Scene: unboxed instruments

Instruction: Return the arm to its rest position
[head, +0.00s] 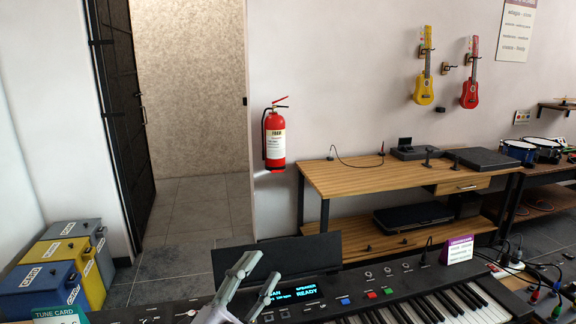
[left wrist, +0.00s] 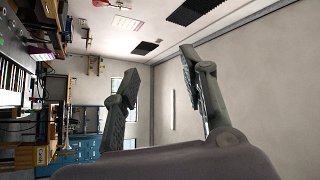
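My left gripper (head: 260,268) shows at the bottom middle of the head view, in front of the keyboard's display, with its fingers pointing up. In the left wrist view the left gripper (left wrist: 156,62) has its two fingers spread apart, with nothing between them but the wall and ceiling behind. The left arm below it is mostly cut off by the bottom edge of the head view. My right gripper is not in view.
An electronic keyboard (head: 395,288) lies close in front, with a lesson card (head: 458,250) on it. Plugs and cables crowd the right. A wooden bench (head: 345,180) stands behind. Storage boxes (head: 52,285) stand at left. A fire extinguisher (head: 274,138) hangs on the wall.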

